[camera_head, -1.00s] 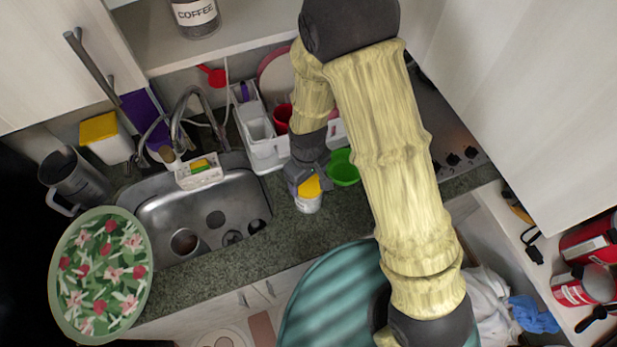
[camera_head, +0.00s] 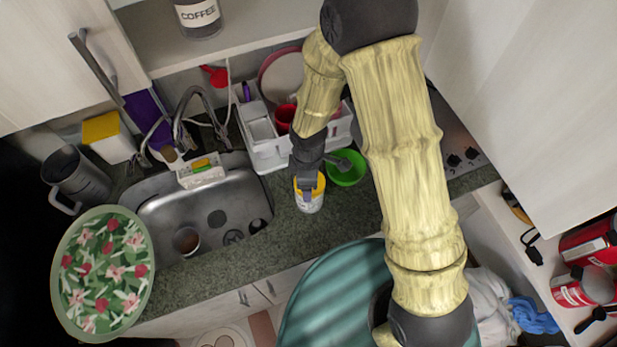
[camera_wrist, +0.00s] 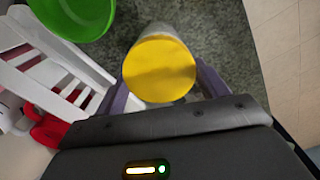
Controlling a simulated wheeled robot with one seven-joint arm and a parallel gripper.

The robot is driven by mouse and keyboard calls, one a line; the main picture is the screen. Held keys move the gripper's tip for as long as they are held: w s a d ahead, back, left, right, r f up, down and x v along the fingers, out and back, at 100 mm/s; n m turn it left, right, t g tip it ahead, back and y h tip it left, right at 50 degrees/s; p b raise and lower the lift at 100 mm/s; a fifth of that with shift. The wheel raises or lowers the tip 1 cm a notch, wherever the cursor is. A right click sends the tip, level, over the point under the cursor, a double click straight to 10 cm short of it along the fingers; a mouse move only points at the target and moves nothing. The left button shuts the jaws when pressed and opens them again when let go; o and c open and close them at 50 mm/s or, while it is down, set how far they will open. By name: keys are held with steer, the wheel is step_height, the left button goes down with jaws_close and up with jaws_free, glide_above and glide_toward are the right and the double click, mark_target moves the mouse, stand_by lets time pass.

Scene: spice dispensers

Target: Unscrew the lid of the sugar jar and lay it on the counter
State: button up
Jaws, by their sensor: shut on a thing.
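The sugar jar (camera_head: 311,204) is a small pale jar with a yellow lid (camera_head: 320,188). It stands upright on the granite counter (camera_head: 290,232), just right of the sink. My gripper (camera_head: 308,186) reaches down over it from behind. In the wrist view the round yellow lid (camera_wrist: 159,70) lies between my two purple-grey fingers, and my gripper is shut on it. The lid still sits on top of the jar. Most of the jar's body is hidden under the lid in the wrist view.
A green bowl (camera_head: 346,168) stands close right of the jar. A white dish rack (camera_head: 262,150) with a red cup (camera_head: 285,115) is behind. The sink (camera_head: 200,212) is to the left. Bare counter lies in front of the jar.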

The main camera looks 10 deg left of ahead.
steer(key=n+p, duration=0.1)
steer(key=n, duration=0.3)
steer(key=shift+r, duration=0.15)
steer(key=n+p, duration=0.1)
steer(key=n, duration=0.4)
steer(key=shift+s, duration=0.15)
steer(key=n+p, duration=0.1)
steer(key=n, duration=0.1)
steer(key=shift+d+n, duration=0.1)
steer(key=shift+n, duration=0.3)
steer(key=n+p, duration=0.2)
steer(key=n, duration=0.3)
steer(key=shift+d+n, duration=0.1)
steer(key=shift+n, duration=0.3)
steer(key=shift+o, duration=1.3)
steer(key=shift+c, duration=0.9)
